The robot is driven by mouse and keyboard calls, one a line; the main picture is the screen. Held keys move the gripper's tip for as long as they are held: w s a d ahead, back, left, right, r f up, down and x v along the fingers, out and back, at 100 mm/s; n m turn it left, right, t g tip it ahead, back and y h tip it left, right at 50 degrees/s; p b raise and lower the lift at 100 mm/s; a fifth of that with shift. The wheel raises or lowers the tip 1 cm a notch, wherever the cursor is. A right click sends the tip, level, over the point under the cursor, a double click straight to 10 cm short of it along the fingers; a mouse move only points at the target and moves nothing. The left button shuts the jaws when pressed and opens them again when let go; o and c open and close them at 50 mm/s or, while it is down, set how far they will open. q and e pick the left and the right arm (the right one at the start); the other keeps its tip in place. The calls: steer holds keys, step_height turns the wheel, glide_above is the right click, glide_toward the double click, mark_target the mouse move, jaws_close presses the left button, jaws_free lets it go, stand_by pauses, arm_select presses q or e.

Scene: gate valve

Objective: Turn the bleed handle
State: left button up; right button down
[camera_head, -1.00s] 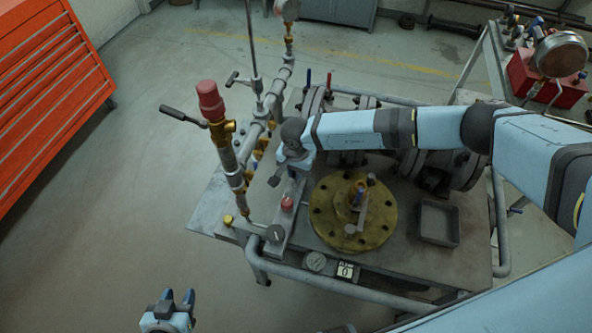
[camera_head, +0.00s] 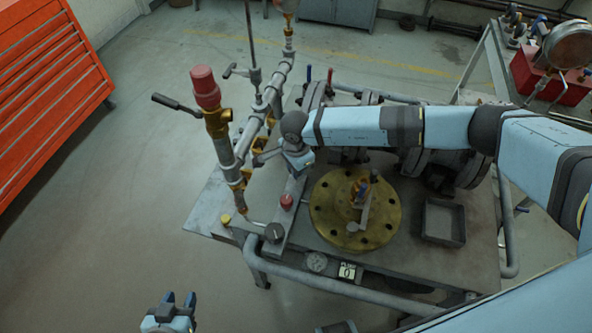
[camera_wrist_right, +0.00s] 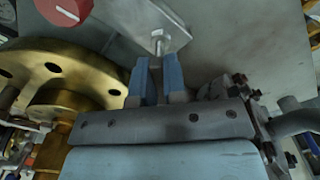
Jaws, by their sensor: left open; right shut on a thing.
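In the right wrist view, the blue fingers of my right gripper (camera_wrist_right: 156,80) are shut on a small metal handle (camera_wrist_right: 168,40). Its silver end shows just past the fingertips; the rest is hidden between them. My left gripper (camera_head: 178,302) is open and empty at the bottom left, above the floor and away from the bench.
The brass flange (camera_head: 335,222) and a red knob (camera_head: 287,201) are close to my right gripper. A red-capped valve (camera_head: 207,92) with a black-gripped lever (camera_head: 176,103) rises at left. A grey tray (camera_head: 443,222) sits on the bench's right side.

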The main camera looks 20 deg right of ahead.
steer(key=m+b, duration=0.2)
steer(key=m, duration=0.4)
steer(key=shift+d+m+b, duration=0.1)
steer(key=shift+m+b, duration=0.4)
steer(key=shift+m, duration=1.5)
steer(key=c, duration=1.2)
jaws_free()
